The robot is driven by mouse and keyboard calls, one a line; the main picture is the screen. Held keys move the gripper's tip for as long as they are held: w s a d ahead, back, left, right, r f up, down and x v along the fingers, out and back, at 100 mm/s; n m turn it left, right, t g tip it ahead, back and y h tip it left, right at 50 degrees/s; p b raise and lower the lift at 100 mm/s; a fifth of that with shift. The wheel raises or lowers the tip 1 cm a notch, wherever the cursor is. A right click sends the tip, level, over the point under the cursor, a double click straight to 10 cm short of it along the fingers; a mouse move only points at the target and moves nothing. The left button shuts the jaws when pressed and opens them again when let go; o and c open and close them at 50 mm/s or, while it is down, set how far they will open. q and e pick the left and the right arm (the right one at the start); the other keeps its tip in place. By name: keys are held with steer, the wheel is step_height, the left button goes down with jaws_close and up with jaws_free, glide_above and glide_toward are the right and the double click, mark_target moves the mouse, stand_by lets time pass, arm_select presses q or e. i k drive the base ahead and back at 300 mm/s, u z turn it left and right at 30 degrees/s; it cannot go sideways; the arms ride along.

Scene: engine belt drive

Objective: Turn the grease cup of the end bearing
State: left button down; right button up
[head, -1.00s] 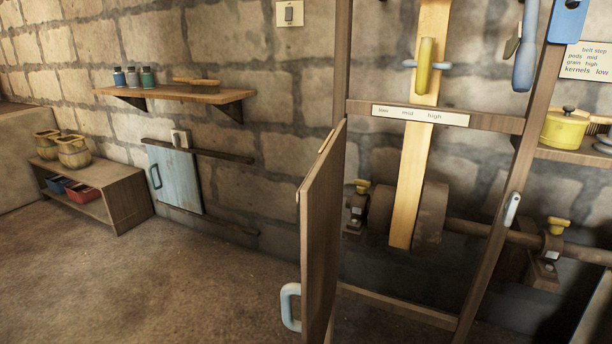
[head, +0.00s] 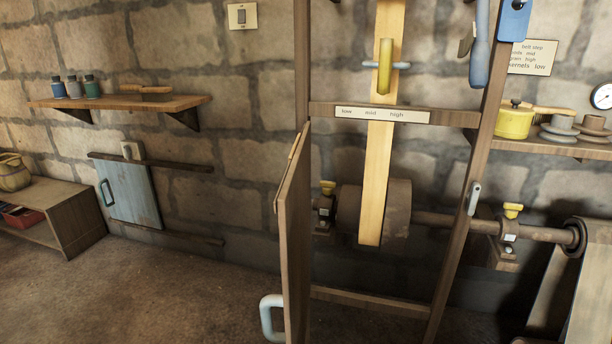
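Two bearings with yellow grease cups sit on the horizontal shaft (head: 450,222). One yellow grease cup (head: 513,210) tops the right bearing (head: 507,238), to the right of the wooden frame. The other yellow grease cup (head: 327,187) tops the left bearing (head: 323,212), just inside the frame behind the open door. Which of them the task calls the end bearing is not marked in view. Neither of my grippers is in view.
An open wooden door (head: 293,240) with a pale handle (head: 270,317) swings out from the frame. A yellow belt (head: 377,180) runs down to a drum (head: 399,208). A shelf (head: 560,146) with a yellow pot (head: 514,121) hangs above the right bearing. The floor at left is clear.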

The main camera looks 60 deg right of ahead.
mark_target(328, 186)
steer(key=i, duration=3.7)
steer(key=z, duration=3.5)
